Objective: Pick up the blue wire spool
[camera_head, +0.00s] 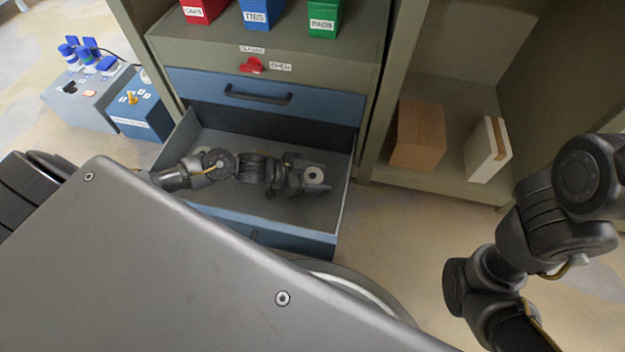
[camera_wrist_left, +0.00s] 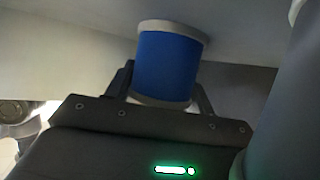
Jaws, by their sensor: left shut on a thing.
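The blue wire spool (camera_wrist_left: 167,66) has a blue winding between two grey flanges. In the left wrist view it stands between the two dark fingers of my left gripper (camera_wrist_left: 160,88), which is shut on it. In the head view only the spool's pale round end with a dark hole (camera_head: 314,175) shows, at the tip of my left gripper (camera_head: 308,180). Both are over the inside of the open drawer (camera_head: 340,200). I cannot tell whether the spool touches the drawer floor. My right arm is at the right edge, but its gripper is not in view.
A closed blue drawer (camera_head: 265,95) with a black handle is just above the open one. Red, blue and green bins stand on the shelf above. A brown box (camera_head: 418,135) and a white box (camera_head: 487,150) stand in the right bay. Two socket boxes (camera_head: 90,95) are at left.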

